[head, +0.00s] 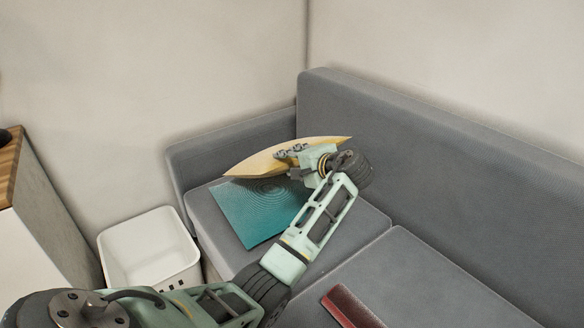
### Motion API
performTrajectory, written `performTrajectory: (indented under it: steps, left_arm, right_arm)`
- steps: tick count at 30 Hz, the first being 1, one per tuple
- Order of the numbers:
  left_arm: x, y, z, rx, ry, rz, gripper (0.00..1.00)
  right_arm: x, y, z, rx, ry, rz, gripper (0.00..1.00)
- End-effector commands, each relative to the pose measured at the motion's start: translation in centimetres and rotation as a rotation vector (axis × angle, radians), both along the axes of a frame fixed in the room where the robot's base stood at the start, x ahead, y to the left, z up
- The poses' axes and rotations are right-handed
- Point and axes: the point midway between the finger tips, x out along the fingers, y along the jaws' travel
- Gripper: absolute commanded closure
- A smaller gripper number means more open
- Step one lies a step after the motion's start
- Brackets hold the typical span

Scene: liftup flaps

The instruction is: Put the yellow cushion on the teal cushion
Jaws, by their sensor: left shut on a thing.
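The yellow cushion (258,163) is in the head view, tilted over the far part of the teal cushion. My left gripper (290,153) is shut on the yellow cushion near its right half. The teal cushion (258,216) lies flat on the left seat of the grey sofa; its far edge is hidden behind the yellow cushion and part of its right side is near my left arm. I cannot tell whether the two cushions touch. My right gripper is not in view.
The grey sofa (420,150) has a backrest and a left armrest (205,145). A red cushion (350,306) lies at the bottom on the seat. A white bin (148,250) stands left of the sofa. A wood-topped cabinet (12,165) is at the far left.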

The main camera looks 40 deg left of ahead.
Motion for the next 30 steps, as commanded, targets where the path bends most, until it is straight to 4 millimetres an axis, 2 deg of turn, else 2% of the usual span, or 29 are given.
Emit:
performTrajectory:
  steps: [6, 26, 27, 30]
  left_arm:
    - [0.1, 0.0, -0.3, 0.003, -0.004, 0.0, 1.0]
    - [0.0, 0.0, -1.1, 0.002, -0.003, 0.001, 1.0]
    - [0.0, 0.0, -1.3, 0.0, 0.0, 0.001, 0.59]
    - [0.0, 0.0, -1.3, 0.0, 0.0, 0.001, 0.5]
  right_arm:
    - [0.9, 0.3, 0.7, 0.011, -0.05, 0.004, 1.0]
    - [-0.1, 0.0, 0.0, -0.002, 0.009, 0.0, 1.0]
    - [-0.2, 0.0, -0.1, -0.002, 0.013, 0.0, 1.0]
    - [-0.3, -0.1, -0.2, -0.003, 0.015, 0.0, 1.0]
